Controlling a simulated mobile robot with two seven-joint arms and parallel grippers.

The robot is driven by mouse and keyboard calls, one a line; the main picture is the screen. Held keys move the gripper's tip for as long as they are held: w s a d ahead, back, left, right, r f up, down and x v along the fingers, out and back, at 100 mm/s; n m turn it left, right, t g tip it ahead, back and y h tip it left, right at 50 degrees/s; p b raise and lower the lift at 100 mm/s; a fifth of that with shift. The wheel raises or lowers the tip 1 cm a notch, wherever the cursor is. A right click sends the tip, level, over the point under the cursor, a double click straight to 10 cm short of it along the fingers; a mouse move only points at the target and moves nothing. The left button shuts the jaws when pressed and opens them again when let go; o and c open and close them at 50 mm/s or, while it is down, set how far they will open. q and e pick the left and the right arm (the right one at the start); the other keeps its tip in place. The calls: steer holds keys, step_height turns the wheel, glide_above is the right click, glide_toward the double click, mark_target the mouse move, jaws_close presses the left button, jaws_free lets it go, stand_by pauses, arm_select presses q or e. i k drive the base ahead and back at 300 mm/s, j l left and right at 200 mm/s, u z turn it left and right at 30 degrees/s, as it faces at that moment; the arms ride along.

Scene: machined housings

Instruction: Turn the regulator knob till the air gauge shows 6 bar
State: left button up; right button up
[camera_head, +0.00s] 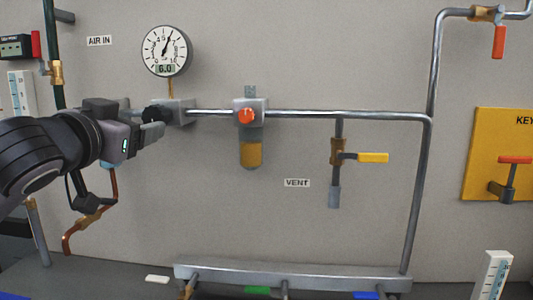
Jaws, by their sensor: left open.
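The round white air gauge (167,50) is on the wall at upper left. Its needle points up and slightly right, and its small display reads 6.0. Below it, a grey block (181,109) on the pipe carries a black knob (155,114), which looks like the regulator knob. My left gripper (148,124) is open with its fingertips at the black knob. Part of the knob is hidden by the gripper, and I cannot tell whether the fingers touch it. My right gripper is not in view.
A unit with an orange-red knob (246,115) and amber bowl (250,155) hangs on the pipe to the right. A yellow-handled vent valve (373,157) is further right. A grey manifold (295,276) lies along the bottom. The wall between is clear.

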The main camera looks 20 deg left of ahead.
mark_target(245, 115)
steer(key=k+l, duration=0.25)
steer(key=k, duration=0.25)
steer(key=k+l, duration=0.2)
steer(key=k, duration=0.25)
